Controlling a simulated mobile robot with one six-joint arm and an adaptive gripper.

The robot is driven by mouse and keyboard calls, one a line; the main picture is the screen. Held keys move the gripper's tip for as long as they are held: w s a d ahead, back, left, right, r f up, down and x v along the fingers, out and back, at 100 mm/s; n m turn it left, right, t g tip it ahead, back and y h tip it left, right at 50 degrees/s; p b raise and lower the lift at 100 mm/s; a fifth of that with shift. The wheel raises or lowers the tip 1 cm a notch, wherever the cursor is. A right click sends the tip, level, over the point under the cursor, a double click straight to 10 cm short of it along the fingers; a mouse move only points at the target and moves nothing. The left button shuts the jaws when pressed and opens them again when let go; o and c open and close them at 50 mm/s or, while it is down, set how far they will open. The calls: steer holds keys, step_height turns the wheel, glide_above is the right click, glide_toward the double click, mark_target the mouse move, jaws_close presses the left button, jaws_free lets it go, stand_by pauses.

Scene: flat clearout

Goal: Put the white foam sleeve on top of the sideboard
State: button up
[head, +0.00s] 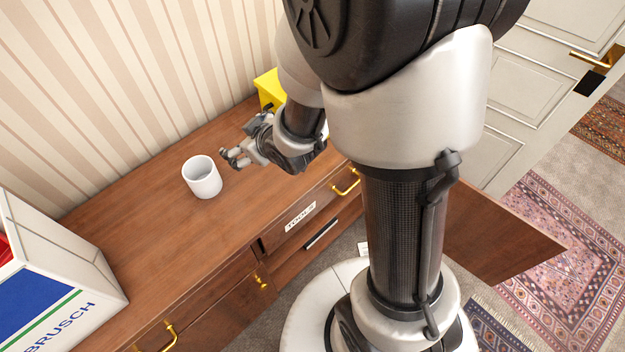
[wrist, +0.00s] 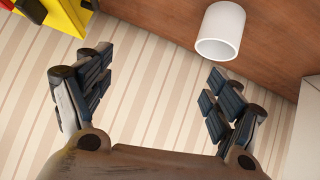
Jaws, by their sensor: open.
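The white foam sleeve (head: 203,181) stands upright on the brown wooden top of the sideboard (head: 150,235), its round opening facing up. It also shows at the top of the wrist view (wrist: 221,32). My gripper (head: 232,156) is just right of and behind the sleeve in the head view, low over the sideboard top. In the wrist view my gripper (wrist: 157,82) has its fingers spread wide, with nothing between them. The sleeve lies beyond the right finger, apart from it.
A white box with blue and green print (head: 62,280) stands at the left end of the sideboard. A yellow object (head: 268,88) is behind my gripper. The striped wall (head: 120,90) runs along the back. A brown door or panel (head: 495,235) sticks out at the right.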

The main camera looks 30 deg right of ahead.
steer(key=s+d+r+m+g+h, duration=0.25)
steer(key=s+d+r, duration=0.25)
steer(key=s+r, duration=0.6)
steer(key=s+a+r+m+g, duration=0.1)
steer(key=s+r+m+g, duration=0.1)
steer(key=s, duration=1.2)
steer(key=shift+s+a+r+g, duration=0.35)
steer(key=shift+r, duration=0.3)
steer(key=shift+m+y, duration=0.25)
